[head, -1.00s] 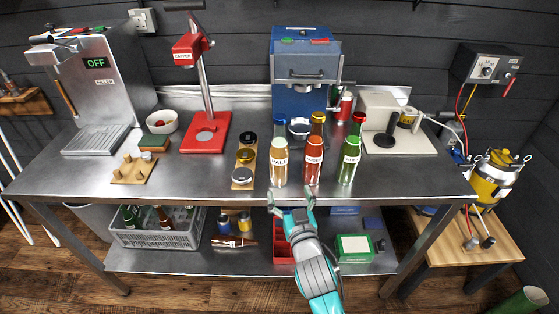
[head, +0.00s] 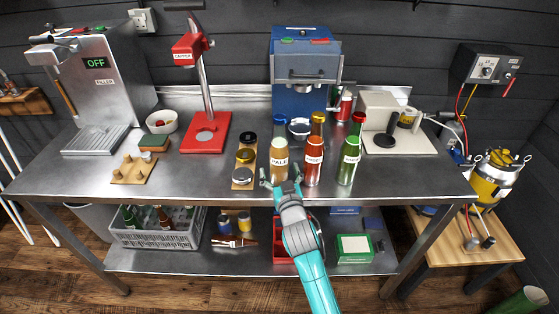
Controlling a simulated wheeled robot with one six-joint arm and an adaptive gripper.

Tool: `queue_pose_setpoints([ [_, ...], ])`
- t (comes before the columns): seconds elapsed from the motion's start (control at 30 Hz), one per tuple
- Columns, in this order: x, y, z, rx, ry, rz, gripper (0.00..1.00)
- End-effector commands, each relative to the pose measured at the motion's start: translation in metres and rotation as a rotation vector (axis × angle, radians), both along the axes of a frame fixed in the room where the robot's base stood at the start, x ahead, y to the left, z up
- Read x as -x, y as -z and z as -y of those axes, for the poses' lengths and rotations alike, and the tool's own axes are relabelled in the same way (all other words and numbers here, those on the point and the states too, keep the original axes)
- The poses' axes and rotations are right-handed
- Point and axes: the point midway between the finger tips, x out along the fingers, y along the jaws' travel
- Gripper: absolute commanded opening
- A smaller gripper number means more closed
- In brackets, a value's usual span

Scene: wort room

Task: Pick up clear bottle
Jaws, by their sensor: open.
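The clear bottle (head: 279,152) stands upright on the steel bench. It has a blue cap, a pale label and amber contents. My gripper (head: 280,173) is open at the bench's front edge, right before the lower part of this bottle. Its fingers are spread to either side of the bottle's base in the picture. I cannot tell whether they touch it. The bottle's very bottom is partly hidden by the gripper.
A brown-red bottle (head: 314,152) and a green bottle (head: 350,152) stand close to the right. A wooden strip with jars (head: 244,160) stands close to the left. A red capper (head: 206,130) and a blue machine (head: 303,75) stand behind. Bare bench (head: 208,180) lies front left.

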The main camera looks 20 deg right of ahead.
Motion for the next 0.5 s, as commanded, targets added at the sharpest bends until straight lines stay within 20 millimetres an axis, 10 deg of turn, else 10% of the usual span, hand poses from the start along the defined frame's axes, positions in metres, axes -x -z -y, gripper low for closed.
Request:
queue_pose_setpoints([
  [0.13, 0.0003, 0.0001, 0.0001, 0.0, 0.0, 0.0, 0.9],
  [0.5, 0.0005, 0.0, 0.0001, 0.0, 0.0, 0.0, 0.0],
])
